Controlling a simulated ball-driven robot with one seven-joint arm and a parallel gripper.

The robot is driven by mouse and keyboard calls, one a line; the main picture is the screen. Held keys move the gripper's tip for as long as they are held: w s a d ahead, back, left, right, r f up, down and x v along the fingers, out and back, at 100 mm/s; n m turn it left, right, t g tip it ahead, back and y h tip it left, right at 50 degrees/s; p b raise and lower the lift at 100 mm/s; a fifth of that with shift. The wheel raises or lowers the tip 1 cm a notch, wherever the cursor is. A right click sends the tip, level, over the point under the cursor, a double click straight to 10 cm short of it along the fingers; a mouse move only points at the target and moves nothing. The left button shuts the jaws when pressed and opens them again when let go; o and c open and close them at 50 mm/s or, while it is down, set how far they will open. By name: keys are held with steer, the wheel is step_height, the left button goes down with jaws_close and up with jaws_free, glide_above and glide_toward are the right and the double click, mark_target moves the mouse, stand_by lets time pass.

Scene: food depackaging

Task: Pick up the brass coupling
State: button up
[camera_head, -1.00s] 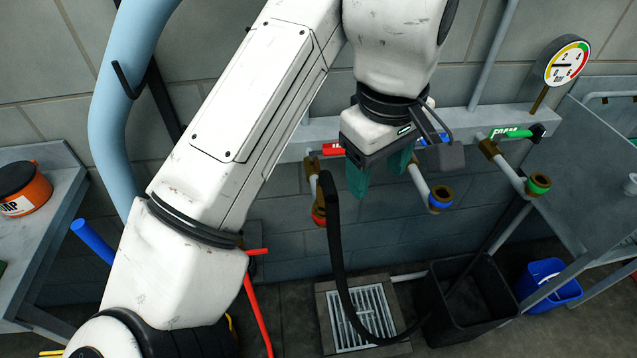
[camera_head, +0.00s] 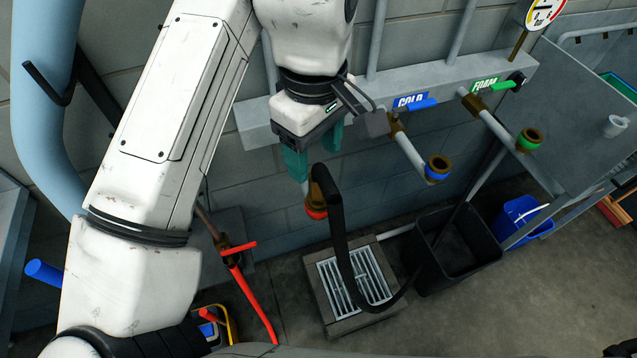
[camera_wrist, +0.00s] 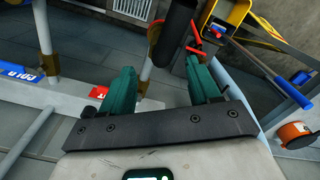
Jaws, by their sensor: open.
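The brass coupling (camera_head: 319,185) is on the end of the black hose (camera_head: 338,235), at the red-ringed outlet (camera_head: 316,212). In the head view my gripper (camera_head: 314,160) is just above it, with its teal fingers apart and nothing between them. In the wrist view my open gripper (camera_wrist: 160,75) shows both fingers, and the black hose (camera_wrist: 178,32) lies beyond their tips. A brass part (camera_wrist: 155,30) beside the hose shows there, partly covered. I cannot tell whether a finger touches the coupling.
A blue-ringed outlet (camera_head: 437,170) and a green-ringed outlet (camera_head: 529,139) stick out to the right. Below are a floor grate (camera_head: 352,280), a black bin (camera_head: 462,240) and a blue bucket (camera_head: 521,222). A red-handled valve (camera_head: 238,248) is at lower left.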

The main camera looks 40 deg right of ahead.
steer(key=shift+s+a+f+p, duration=0.1)
steer(key=shift+s+f+p, duration=0.1)
steer(key=shift+f, duration=1.2)
steer(key=shift+s+f+p, duration=0.1)
steer(key=shift+f+p, duration=0.05)
steer(key=shift+f, duration=1.25)
jaws_close()
